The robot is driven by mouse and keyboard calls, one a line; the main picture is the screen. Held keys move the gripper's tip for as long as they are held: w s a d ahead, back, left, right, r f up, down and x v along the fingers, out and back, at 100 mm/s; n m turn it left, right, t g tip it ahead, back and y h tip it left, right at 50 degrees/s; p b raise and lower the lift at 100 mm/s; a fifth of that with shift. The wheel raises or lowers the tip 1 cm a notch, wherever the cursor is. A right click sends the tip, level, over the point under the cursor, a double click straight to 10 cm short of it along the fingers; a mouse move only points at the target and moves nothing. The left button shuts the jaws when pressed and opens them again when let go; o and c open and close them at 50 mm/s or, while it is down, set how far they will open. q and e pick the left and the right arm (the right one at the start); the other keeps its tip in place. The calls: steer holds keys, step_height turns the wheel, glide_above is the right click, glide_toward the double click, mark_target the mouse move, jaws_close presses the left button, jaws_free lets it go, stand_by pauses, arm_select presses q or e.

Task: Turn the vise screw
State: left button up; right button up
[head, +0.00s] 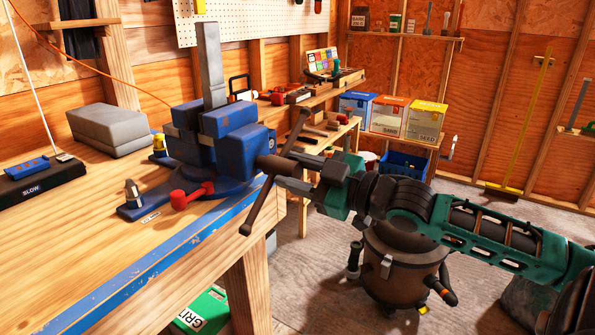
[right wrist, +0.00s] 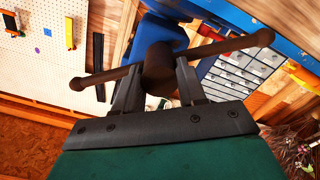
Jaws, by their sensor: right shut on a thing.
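The blue vise (head: 228,121) is mounted on the wooden bench near its blue front edge and holds an upright grey metal bar (head: 211,65) in its jaws. The dark vise screw (head: 272,165) sticks out toward the right, with a slanted handle bar (head: 262,208) through its head. My right gripper (head: 284,172) comes in from the right and is shut on the screw head. In the right wrist view its two fingers stand either side of the screw head (right wrist: 158,68), and the handle bar (right wrist: 224,47) runs out past both fingers. My left gripper is not in view.
A grey block (head: 108,128) and a dark box marked SLOW (head: 40,183) are on the bench at left. A brown canister (head: 403,268) stands on the floor below my right arm. Seed boxes (head: 390,115) stand behind.

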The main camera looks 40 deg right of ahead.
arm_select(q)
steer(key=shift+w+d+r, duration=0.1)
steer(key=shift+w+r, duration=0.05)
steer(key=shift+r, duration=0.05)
arm_select(e)
steer(key=shift+r, duration=0.3)
stand_by(0.4)
steer(key=o, duration=1)
steer(key=shift+f, duration=0.2)
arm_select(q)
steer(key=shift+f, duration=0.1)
arm_select(e)
steer(key=shift+o, duration=0.2)
steer(key=shift+p+v, duration=0.3)
steer(key=shift+v, duration=0.8)
arm_select(q)
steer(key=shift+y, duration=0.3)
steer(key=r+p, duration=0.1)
steer(key=p, duration=0.1)
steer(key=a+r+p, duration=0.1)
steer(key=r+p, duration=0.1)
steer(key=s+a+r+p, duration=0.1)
steer(key=p, duration=0.2)
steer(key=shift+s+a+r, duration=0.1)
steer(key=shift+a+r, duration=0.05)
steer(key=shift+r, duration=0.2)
arm_select(e)
steer(key=v, duration=1)
steer(key=shift+s, duration=0.25)
